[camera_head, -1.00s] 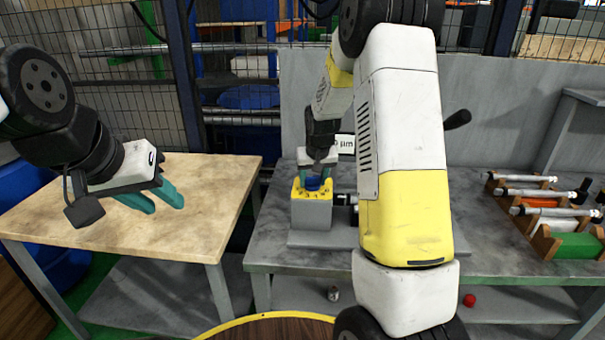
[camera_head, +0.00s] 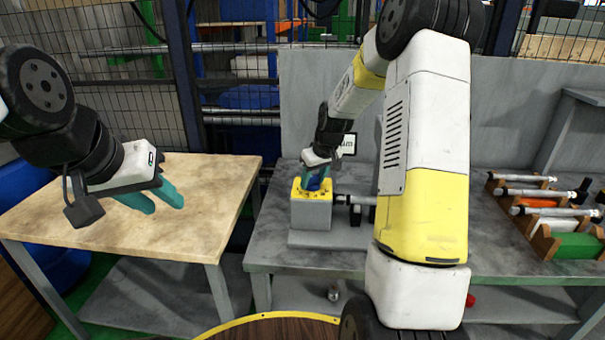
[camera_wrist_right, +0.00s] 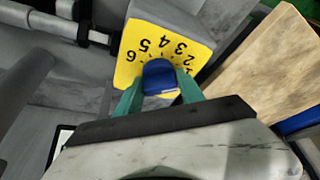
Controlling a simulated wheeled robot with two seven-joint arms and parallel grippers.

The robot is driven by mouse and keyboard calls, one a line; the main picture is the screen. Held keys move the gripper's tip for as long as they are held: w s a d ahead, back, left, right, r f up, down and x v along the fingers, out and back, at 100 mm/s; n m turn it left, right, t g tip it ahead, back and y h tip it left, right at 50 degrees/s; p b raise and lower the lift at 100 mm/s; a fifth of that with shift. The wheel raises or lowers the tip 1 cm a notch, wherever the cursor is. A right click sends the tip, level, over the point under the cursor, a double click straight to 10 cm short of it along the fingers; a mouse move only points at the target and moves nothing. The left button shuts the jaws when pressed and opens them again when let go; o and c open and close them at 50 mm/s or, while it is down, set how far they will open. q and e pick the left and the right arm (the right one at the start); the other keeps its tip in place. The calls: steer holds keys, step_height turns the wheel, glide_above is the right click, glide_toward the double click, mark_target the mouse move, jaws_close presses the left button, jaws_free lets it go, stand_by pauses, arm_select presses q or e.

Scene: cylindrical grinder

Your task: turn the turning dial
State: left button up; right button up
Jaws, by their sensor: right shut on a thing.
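The turning dial is a blue knob (camera_wrist_right: 158,76) on a yellow numbered face (camera_wrist_right: 130,50) in the right wrist view. It tops a grey block (camera_head: 310,214) on the grey bench in the head view. My right gripper (camera_head: 316,178) reaches down onto the dial from above, tilted. In the right wrist view its two teal fingers (camera_wrist_right: 158,92) stand on either side of the blue knob and are shut on it. The knob's lower part is hidden by the gripper. My left gripper (camera_head: 155,200) hangs over the wooden table with its teal fingers a little apart, holding nothing.
A wooden table (camera_head: 200,225) stands at left. On the grey bench (camera_head: 470,240), wooden racks (camera_head: 546,243) hold several cylindrical parts at right. A horizontal shaft (camera_head: 352,199) sits right of the dial block. My right arm hides the bench's middle.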

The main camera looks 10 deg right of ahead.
steer(key=shift+d+n+y, duration=0.1)
steer(key=shift+n+y, duration=0.2)
steer(key=shift+n, duration=0.5)
steer(key=shift+g, duration=0.3)
steer(key=o, duration=1.3)
steer(key=v, duration=0.8)
steer(key=shift+f, duration=0.1)
